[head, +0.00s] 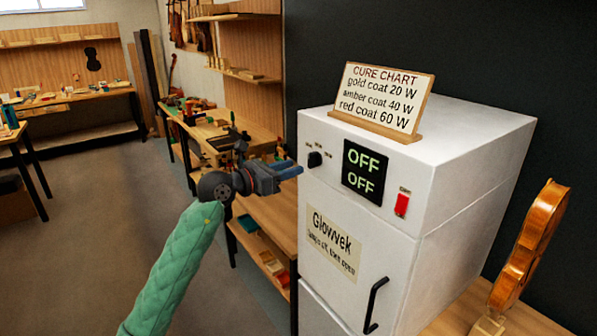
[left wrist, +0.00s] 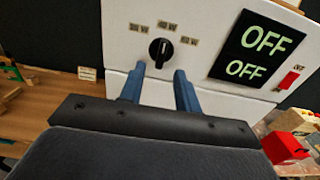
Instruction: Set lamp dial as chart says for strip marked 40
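The lamp dial is a black knob (head: 314,159) on the white cabinet's front; it also shows in the left wrist view (left wrist: 160,53). Its white mark points roughly up, toward the middle of three small labels (left wrist: 167,25), which are too small to read surely. The cure chart (head: 382,98) on top reads gold coat 20 W, amber coat 40 W, red coat 60 W. The display (head: 364,172) reads OFF twice. My left gripper (head: 296,172) is in front of the dial, its blue fingers (left wrist: 158,88) apart and empty, below the knob in the wrist view. I cannot make out a strip marked 40. My right gripper is out of view.
The white cabinet (head: 440,190) carries a red switch (head: 402,204), a Glowvek label (head: 333,243) and a black door handle (head: 375,305). A violin (head: 535,235) stands at the right. A wooden workbench (head: 270,215) with tools runs behind my left arm. The floor at left is open.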

